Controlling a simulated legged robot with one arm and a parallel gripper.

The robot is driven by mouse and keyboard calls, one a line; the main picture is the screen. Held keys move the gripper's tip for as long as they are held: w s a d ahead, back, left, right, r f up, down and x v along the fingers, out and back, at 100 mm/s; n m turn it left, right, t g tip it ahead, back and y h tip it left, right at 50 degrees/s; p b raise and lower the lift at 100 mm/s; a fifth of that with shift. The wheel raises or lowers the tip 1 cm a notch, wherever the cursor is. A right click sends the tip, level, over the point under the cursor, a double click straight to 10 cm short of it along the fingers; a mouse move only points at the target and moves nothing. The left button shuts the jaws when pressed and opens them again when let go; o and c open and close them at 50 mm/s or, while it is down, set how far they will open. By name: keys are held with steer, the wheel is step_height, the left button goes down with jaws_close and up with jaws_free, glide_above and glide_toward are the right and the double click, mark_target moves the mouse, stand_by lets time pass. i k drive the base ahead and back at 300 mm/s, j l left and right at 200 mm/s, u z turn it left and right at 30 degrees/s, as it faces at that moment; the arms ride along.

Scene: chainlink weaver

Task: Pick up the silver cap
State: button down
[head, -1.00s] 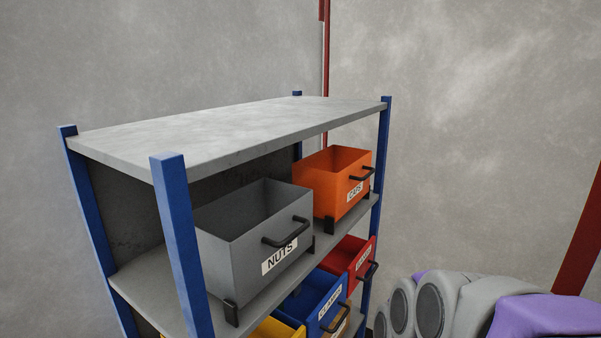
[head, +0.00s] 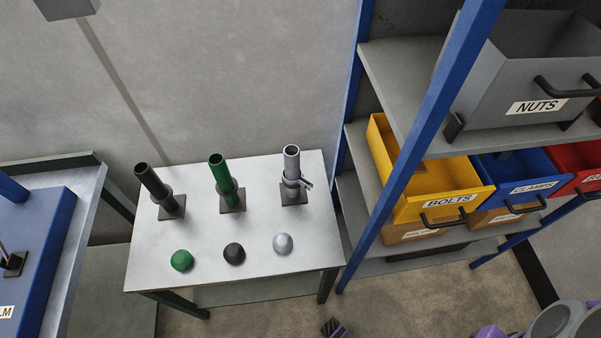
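The silver cap (head: 283,243) is a small rounded dome resting on the light table (head: 320,215), near its front edge and to the right. A dark cap (head: 234,253) and a green cap (head: 182,260) lie in a row to its left. Behind the caps stand a black post (head: 150,182), a green post (head: 220,175) and a silver post (head: 291,165) on square bases. A dark and purple tip, apparently of my gripper (head: 334,328), shows at the bottom edge, below and apart from the table. Most of it is cut off, so its opening is unclear.
A blue-framed shelf at the right holds a grey NUTS bin (head: 530,80), a yellow BOLTS bin (head: 430,180), a blue CLAMPS bin (head: 520,170) and a red bin (head: 580,162). A blue-topped bench (head: 38,255) stands at the left. Open floor (head: 255,322) lies before the table.

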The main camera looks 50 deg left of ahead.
mark_target(283, 243)
steer(key=k+u, duration=0.1)
steer(key=u, duration=0.35)
steer(key=j+u, duration=0.15)
steer(key=u, duration=0.3)
steer(key=k+j+u, duration=0.1)
steer(key=u, duration=0.35)
steer(key=j+u, duration=0.15)
steer(key=u, duration=0.3)
steer(key=j+z, duration=0.3)
steer(key=j, duration=0.15)
steer(key=k+j+z, duration=0.1)
steer(key=j+z, duration=0.2)
steer(key=k+j+z, duration=0.1)
steer(key=j+z, duration=0.15)
steer(key=j, duration=0.25)
steer(key=k+j+z, duration=0.15)
steer(key=j+z, duration=0.15)
steer(key=j, duration=0.1)
